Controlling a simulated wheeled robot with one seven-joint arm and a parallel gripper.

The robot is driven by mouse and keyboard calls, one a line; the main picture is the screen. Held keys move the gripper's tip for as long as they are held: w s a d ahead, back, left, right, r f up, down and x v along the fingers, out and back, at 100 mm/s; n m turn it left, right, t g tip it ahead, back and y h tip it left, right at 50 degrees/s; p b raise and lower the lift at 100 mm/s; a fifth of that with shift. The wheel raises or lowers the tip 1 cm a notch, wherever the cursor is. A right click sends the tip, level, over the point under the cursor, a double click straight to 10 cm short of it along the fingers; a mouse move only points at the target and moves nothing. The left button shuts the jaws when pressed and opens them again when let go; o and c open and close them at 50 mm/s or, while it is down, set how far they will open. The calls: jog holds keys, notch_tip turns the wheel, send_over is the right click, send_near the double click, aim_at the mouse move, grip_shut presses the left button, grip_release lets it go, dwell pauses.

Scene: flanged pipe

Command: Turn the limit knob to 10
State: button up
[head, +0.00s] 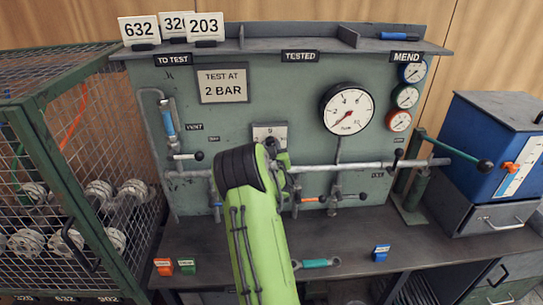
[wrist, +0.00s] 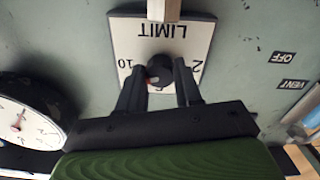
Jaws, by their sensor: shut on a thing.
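The limit knob (wrist: 159,68) is a small dark round knob on a white plate marked LIMIT (wrist: 190,35), which appears upside down in the wrist view. On the plate, 10 is at the left of the knob, 2 at the right, and another figure below is partly covered. A reddish mark shows on the knob's lower left side. My gripper (wrist: 160,82) has one finger on each side of the knob and is shut on it. In the head view the plate (head: 268,130) shows behind my gripper (head: 280,158), and my arm hides the knob.
A large gauge (head: 347,109) is right of the plate. A horizontal pipe with valve handles (head: 340,167) runs below. A wire cage (head: 75,165) stands left, a blue box (head: 490,140) right.

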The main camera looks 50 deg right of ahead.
jog(key=shift+f+m+b, duration=0.25)
jog(key=shift+m+b, duration=1.05)
jog(key=shift+b, duration=0.25)
jog(key=o, duration=1)
jog(key=shift+r, duration=0.15)
jog(key=shift+o, duration=0.2)
jog(key=b+v, duration=0.4)
jog(key=v, duration=1.1)
jog(key=shift+s+a, duration=0.3)
